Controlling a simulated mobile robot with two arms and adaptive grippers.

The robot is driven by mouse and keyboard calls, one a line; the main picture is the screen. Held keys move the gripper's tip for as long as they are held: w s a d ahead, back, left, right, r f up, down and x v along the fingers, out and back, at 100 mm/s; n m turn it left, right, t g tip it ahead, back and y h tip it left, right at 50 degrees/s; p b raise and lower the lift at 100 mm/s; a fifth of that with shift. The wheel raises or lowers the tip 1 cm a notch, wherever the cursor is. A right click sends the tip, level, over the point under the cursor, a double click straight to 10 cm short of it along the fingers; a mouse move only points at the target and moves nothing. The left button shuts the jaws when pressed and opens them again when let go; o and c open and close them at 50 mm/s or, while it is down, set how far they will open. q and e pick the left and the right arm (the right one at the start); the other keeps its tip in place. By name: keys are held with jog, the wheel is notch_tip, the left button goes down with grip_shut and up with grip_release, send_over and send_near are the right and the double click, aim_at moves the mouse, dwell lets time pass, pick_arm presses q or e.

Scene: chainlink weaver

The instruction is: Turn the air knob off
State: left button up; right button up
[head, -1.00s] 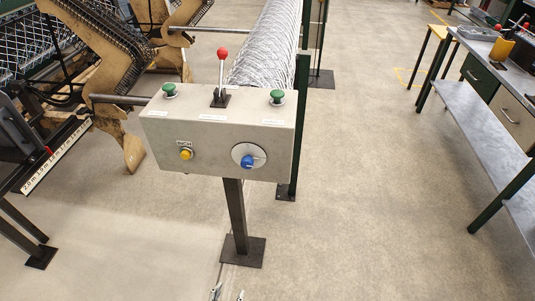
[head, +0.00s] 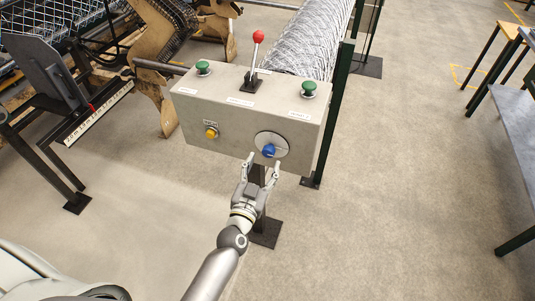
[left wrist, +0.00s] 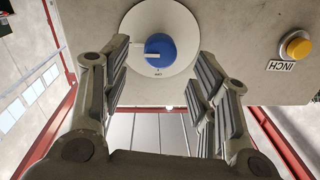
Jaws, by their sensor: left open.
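The air knob (head: 268,150) is a blue knob on a round white plate (head: 271,139), low on the right of the grey control box's front. In the left wrist view the knob (left wrist: 160,48) sits at the upper middle, with a white pointer toward the picture's left. My left gripper (head: 262,164) is open and empty, just in front of and slightly below the knob. In the left wrist view its fingers (left wrist: 161,62) stand apart on either side of the knob, apparently not touching it. My right gripper is not in view.
The control box (head: 235,130) also has a yellow INCH button (head: 211,132), two green buttons (head: 204,67) (head: 309,88) and a red-topped lever (head: 257,38). A wire mesh roll (head: 312,40) is behind. A workbench (head: 510,115) stands right; the floor between is clear.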

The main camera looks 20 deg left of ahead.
aim_at(268, 154)
pick_arm(q)
jog(key=shift+w, duration=2.35)
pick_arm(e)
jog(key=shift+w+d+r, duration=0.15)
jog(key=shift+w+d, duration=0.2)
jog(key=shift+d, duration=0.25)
pick_arm(q)
jog(key=c, duration=1.1)
jog(key=shift+o, duration=0.2)
